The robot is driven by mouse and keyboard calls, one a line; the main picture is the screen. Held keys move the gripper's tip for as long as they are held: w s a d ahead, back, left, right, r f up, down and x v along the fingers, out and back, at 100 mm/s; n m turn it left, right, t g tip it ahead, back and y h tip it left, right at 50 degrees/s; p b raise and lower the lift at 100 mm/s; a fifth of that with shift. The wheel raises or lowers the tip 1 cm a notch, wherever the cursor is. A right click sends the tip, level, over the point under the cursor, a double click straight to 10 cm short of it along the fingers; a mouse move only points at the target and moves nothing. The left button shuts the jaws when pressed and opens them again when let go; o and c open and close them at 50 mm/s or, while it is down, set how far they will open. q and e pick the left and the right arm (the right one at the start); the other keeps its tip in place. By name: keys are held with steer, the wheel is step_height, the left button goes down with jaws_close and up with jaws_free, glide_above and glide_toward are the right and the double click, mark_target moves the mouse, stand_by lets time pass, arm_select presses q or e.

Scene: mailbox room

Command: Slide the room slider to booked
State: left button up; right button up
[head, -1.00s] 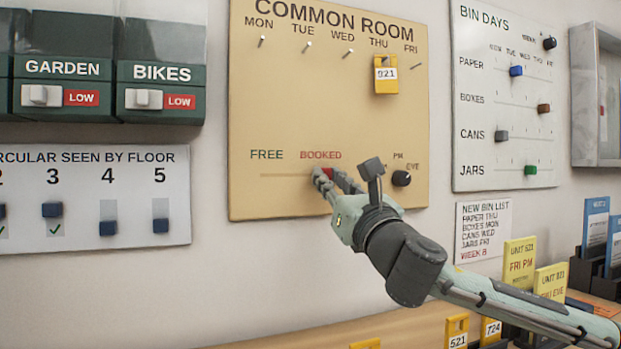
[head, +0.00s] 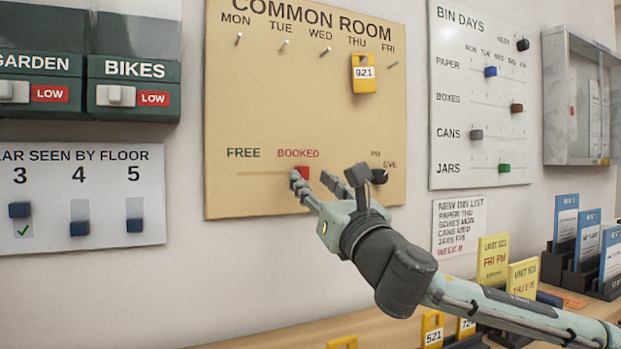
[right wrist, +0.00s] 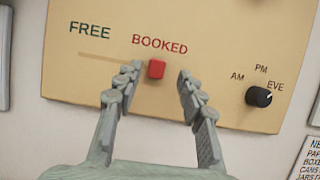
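The room slider (right wrist: 157,68) is a small red knob under the red word BOOKED, at the right end of a faint track; it also shows in the head view (head: 303,172). The track runs left below FREE on the tan COMMON ROOM board (head: 262,110). My right gripper (right wrist: 157,72) is open, one finger on each side of the red knob, with a visible gap at each side in the wrist view. In the head view the right gripper (head: 325,178) is close to the board. My left gripper is not in view.
A black AM/PM/EVE dial (right wrist: 259,96) sits right of the slider. A yellow tag (head: 364,74) marked 921 hangs under THU. The BIN DAYS board (head: 482,165) is to the right. A wooden shelf (head: 290,335) with yellow tags runs below.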

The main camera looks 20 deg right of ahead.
steer(key=shift+v, duration=2.65)
